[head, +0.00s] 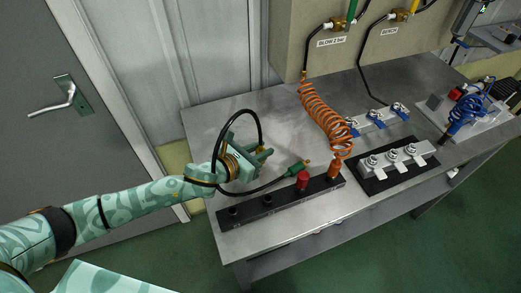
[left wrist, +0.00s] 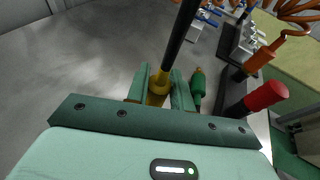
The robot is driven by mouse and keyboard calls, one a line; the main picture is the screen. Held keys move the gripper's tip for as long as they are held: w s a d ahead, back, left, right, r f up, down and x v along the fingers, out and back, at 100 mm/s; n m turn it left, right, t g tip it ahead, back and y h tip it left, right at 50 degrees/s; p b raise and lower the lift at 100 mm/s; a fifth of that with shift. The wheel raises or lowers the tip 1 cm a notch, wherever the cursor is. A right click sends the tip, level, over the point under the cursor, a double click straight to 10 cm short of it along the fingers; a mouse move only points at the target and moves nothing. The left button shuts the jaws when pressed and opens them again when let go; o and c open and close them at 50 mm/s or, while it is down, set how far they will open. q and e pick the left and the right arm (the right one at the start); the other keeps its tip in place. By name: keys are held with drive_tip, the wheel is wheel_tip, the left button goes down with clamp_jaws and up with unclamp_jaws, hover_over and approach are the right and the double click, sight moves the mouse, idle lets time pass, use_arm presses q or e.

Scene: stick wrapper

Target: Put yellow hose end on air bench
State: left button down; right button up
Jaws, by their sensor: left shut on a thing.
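My left gripper (head: 262,154) is shut on a yellow hose end (left wrist: 157,88) with a black hose (left wrist: 180,35) attached, held above the left part of the metal table. In the head view the black hose loops beside the gripper, and the fingers mostly hide the yellow end. A label reading BENCH (head: 390,30) is on the beige wall box, below a yellow fitting (head: 398,16). My right gripper is not in view.
A black socket bar (head: 268,205) with red (head: 303,180) and orange (head: 335,168) plugs lies along the table's front edge. An orange coiled hose (head: 325,115), metal valve blocks (head: 398,160) and a blue coiled hose (head: 465,112) are farther right. The table's back left (head: 205,125) is clear.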

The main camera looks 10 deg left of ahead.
use_arm(q)
drive_tip(key=shift+f, duration=0.15)
drive_tip(key=c, duration=1.2)
unclamp_jaws()
drive_tip(key=shift+r, duration=0.2)
drive_tip(key=shift+s+a+r, duration=0.1)
drive_tip(key=shift+s+a, duration=0.05)
drive_tip(key=shift+s, duration=0.1)
drive_tip(key=p+v, duration=0.1)
drive_tip(key=v, duration=1)
drive_tip(key=shift+p, duration=0.35)
drive_tip(key=shift+s+r, duration=0.1)
drive_tip(key=shift+r, duration=0.05)
